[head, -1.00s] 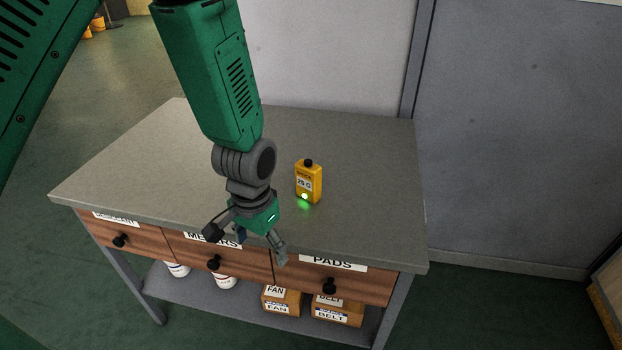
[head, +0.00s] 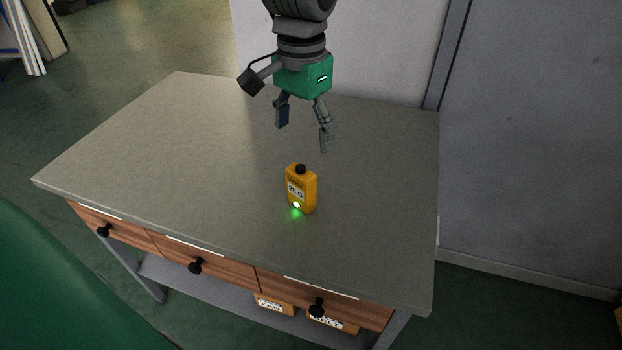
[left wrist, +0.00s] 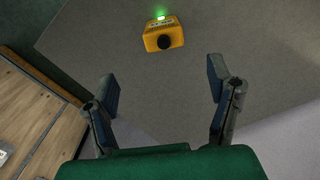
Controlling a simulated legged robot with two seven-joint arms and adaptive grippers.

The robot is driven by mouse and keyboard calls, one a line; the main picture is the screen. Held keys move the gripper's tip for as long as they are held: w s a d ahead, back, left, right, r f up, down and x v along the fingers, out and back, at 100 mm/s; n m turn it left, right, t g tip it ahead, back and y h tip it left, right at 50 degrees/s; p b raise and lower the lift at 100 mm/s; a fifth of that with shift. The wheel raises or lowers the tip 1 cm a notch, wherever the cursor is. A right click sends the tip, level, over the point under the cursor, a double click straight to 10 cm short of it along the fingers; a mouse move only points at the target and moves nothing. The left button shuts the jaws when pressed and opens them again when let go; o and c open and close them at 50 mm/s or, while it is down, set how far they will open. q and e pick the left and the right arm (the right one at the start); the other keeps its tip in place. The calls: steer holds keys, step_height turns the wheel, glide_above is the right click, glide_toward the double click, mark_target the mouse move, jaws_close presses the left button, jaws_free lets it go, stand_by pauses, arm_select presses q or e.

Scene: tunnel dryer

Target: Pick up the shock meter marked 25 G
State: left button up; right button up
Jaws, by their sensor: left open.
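The shock meter (head: 301,189) is a small yellow block with a black knob on top, a white label reading 25 G and a lit green lamp low on its front. It stands upright on the grey tabletop. My left gripper (head: 303,133) is open and empty, above and behind the meter in the head view, apart from it. In the left wrist view the meter (left wrist: 163,36) shows beyond the two spread fingers (left wrist: 164,88), near the top and roughly centred between them. My right gripper is not in view.
The workbench top (head: 200,150) is otherwise clear. Drawers with black knobs (head: 197,265) line its front, and labelled boxes (head: 330,320) sit on the shelf below. A grey wall panel (head: 530,150) rises behind and right.

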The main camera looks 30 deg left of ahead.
mark_target(302, 168)
arm_select(q)
step_height(302, 168, down, 7)
steer(key=shift+s+a+r+b, duration=0.1)
steer(key=shift+s+a+b, duration=0.05)
steer(key=shift+b, duration=0.5)
steer(key=shift+f, duration=0.35)
steer(key=shift+f+b, duration=0.3)
steer(key=shift+f, duration=0.35)
steer(key=f+b, duration=0.1)
steer(key=f, duration=0.3)
steer(key=shift+a+f, duration=0.1)
steer(key=shift+a, duration=0.1)
steer(key=c, duration=1.4)
